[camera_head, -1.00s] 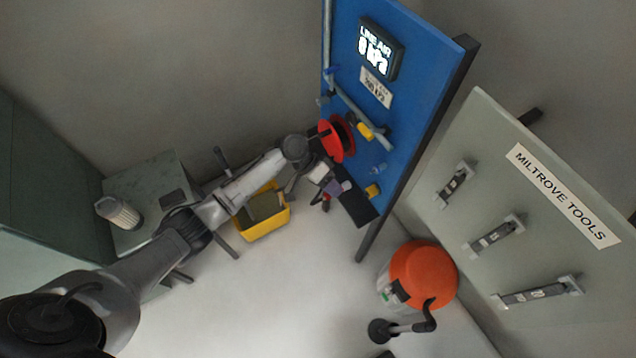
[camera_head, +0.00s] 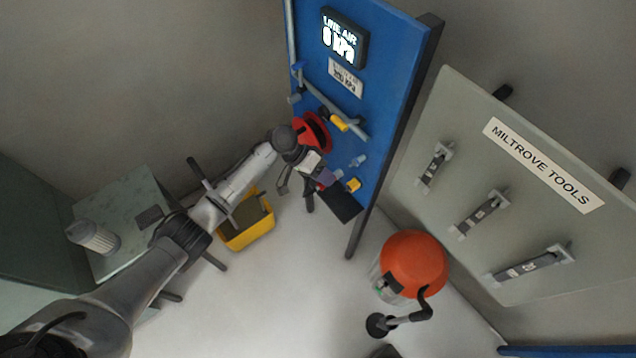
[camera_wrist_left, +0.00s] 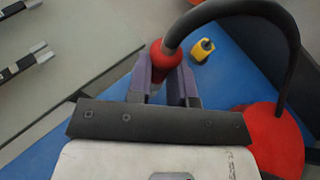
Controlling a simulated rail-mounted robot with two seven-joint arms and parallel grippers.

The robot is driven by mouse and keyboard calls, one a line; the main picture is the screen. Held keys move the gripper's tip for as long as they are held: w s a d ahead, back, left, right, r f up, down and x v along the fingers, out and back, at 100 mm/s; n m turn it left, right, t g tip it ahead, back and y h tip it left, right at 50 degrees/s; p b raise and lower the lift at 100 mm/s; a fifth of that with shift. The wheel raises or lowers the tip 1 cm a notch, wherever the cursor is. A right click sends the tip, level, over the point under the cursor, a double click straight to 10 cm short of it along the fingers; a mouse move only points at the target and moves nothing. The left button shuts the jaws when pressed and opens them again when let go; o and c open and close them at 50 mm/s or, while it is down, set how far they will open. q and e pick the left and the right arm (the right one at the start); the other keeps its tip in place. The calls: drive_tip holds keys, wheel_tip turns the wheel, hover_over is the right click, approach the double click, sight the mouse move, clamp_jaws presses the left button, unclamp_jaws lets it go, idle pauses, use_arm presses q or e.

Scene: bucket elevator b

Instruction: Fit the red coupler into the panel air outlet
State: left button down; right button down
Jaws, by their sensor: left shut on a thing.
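My left gripper (camera_head: 326,179) has purple fingers and sits close in front of the blue panel (camera_head: 385,95). In the left wrist view the gripper (camera_wrist_left: 166,85) is shut on the red coupler (camera_wrist_left: 164,56), which has a thick black hose (camera_wrist_left: 232,8) arching from it. The hose runs toward a red reel (camera_wrist_left: 272,143), which also shows in the head view (camera_head: 322,143). A yellow fitting (camera_head: 353,184) is on the panel just right of the gripper, and a yellow fitting shows apart from the coupler in the wrist view (camera_wrist_left: 203,49). I cannot tell which panel fitting is the air outlet.
A pipe with a yellow handle (camera_head: 339,123) runs across the panel under the gauge display (camera_head: 344,38). A yellow bin (camera_head: 248,237) is below my left arm. An orange vacuum (camera_head: 414,264) stands on the floor before the tool board (camera_head: 470,125). The floor between is clear.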

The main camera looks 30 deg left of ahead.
use_arm(q)
drive_tip(key=shift+w+d+b, duration=0.4)
drive_tip(key=shift+w+b, duration=0.05)
drive_tip(key=shift+w, duration=0.25)
idle(0.8)
drive_tip(key=shift+r+p, duration=0.1)
drive_tip(key=shift+p, duration=0.3)
idle(0.6)
drive_tip(key=shift+w, duration=0.2)
idle(0.4)
drive_tip(key=shift+w+d+b, duration=0.35)
drive_tip(key=shift+w+b, duration=0.25)
drive_tip(key=shift+b, duration=0.05)
drive_tip(key=shift+w+d+b, duration=0.3)
drive_tip(key=shift+w+b, duration=0.25)
drive_tip(key=shift+b, duration=0.05)
drive_tip(key=c, duration=0.9)
unclamp_jaws()
drive_tip(key=shift+c, duration=0.2)
